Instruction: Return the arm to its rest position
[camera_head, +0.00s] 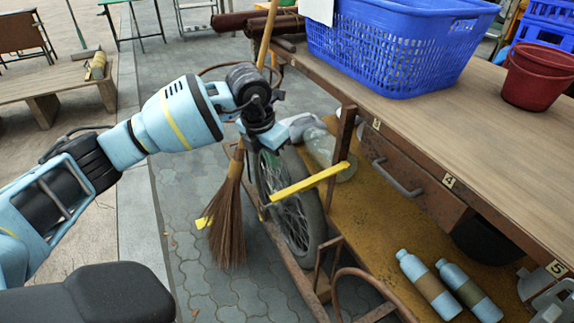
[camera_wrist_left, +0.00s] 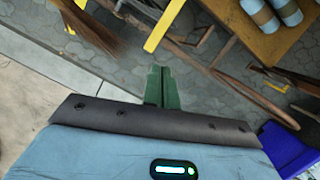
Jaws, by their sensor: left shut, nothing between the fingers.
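My left arm comes in from the left in the head view and reaches toward the wooden table. Its left gripper (camera_head: 268,138) is at the arm's far end, near the table's left front corner, above the wheel and beside the broom. In the left wrist view the gripper's green fingers (camera_wrist_left: 160,86) are together with nothing between them. They point out over the paving, apart from the yellow bar. My right gripper is in neither view.
A wooden table (camera_head: 470,125) with a blue basket (camera_head: 390,50) and red buckets (camera_head: 537,78) fills the right. Below are a wheel (camera_head: 300,225), a yellow bar (camera_head: 310,182) and two bottles (camera_head: 428,285). A broom (camera_head: 228,215) stands close by. Paving left of it is clear.

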